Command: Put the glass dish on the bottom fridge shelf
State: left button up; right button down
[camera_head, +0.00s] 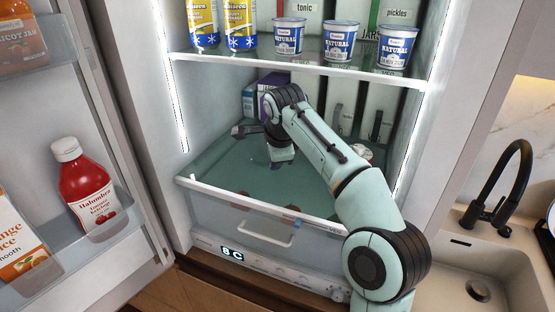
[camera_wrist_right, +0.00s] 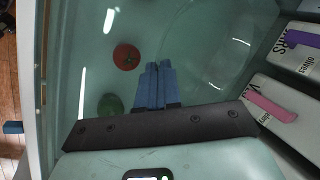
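The bottom fridge shelf (camera_head: 215,166) is a clear greenish glass plate above a drawer. My right gripper (camera_head: 281,160) reaches in over this shelf and points down. In the right wrist view its two blue fingers (camera_wrist_right: 155,84) are side by side, shut with nothing visible between them. Faint curved clear outlines and a bright rim-like glint (camera_wrist_right: 239,42) lie beyond the fingertips in the wrist view; they look like the glass dish standing on the shelf, apart from the fingers, but its full shape is hard to make out. My left gripper is not in view.
Cartons (camera_head: 262,90) stand at the back of the shelf. Yogurt cups (camera_head: 340,41) and cans stand on the shelf above. A red tomato (camera_wrist_right: 126,56) shows through the glass. The open door (camera_head: 120,130) holds a ketchup bottle (camera_head: 86,186). A sink (camera_head: 460,265) is at right.

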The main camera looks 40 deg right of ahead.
jog(key=shift+w, duration=0.55)
jog(key=c, duration=1.6)
grip_release()
jog(key=shift+w+f, duration=0.15)
jog(key=shift+w, duration=0.1)
jog(key=shift+s, duration=0.4)
jog(key=shift+s+a+r, duration=0.1)
jog(key=shift+r, duration=0.55)
jog(key=v, duration=1.1)
jog(key=shift+f, duration=0.15)
